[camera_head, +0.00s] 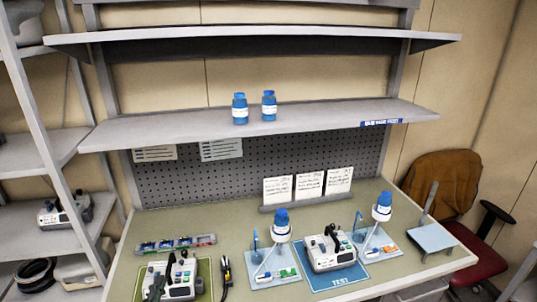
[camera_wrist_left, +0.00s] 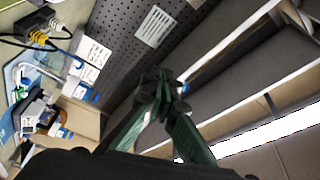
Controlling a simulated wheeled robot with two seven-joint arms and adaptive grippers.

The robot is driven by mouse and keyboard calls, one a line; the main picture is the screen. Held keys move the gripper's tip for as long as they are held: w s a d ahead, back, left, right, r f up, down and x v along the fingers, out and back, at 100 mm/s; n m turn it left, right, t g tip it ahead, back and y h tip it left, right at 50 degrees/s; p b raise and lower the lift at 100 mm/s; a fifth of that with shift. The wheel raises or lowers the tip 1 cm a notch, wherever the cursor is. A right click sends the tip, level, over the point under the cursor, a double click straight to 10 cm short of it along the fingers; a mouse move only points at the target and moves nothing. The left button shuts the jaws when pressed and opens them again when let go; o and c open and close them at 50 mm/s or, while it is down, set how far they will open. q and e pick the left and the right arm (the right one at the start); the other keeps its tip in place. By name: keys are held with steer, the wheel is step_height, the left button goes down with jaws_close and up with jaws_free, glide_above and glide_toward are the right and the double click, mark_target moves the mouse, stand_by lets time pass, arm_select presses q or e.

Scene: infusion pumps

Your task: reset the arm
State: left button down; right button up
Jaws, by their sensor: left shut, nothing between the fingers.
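My left gripper (camera_head: 158,280) shows as a small dark green and black shape at the bottom left of the head view, in front of the pump on the green mat. In the left wrist view the two dark green fingers of my left gripper (camera_wrist_left: 160,84) come together at black tips. They are shut with nothing between them. Most of the left arm is outside the head view. My right gripper is in neither view.
The workbench (camera_head: 215,228) holds a pump (camera_head: 185,280) on a green mat, another pump (camera_head: 330,250) on a blue TEST mat, and two bottle stands. A shelf (camera_head: 330,117) with two blue bottles (camera_head: 240,108) overhangs the back. A chair (camera_head: 445,185) stands right.

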arm_select(q)
steer(key=s+a+f+n+g+y, duration=0.2)
steer(key=s+a+f+n+g, duration=0.15)
steer(key=f, duration=0.55)
steer(key=s+a+f+n+g+y, duration=0.1)
steer(key=s+a+f+n+g, duration=0.3)
steer(key=f, duration=0.4)
steer(key=s+a+f+n+g+y, duration=0.25)
steer(key=s+f, duration=0.25)
steer(key=f, duration=0.4)
steer(key=s+d+f+n+g+h, duration=0.2)
steer(key=s+f+g, duration=0.1)
steer(key=s+f, duration=0.4)
steer(key=s+d+f+n+g+h, duration=0.2)
steer(key=s+d+f+g, duration=0.15)
steer(key=s, duration=0.55)
steer(key=s+f, duration=0.3)
steer(key=f, duration=2.8)
steer(key=s+f+m+g, duration=0.1)
steer(key=s+f+g, duration=0.1)
steer(key=s+f, duration=1.4)
steer(key=s, duration=0.3)
steer(key=shift+s+d+f, duration=0.25)
steer(key=shift+s+d, duration=0.05)
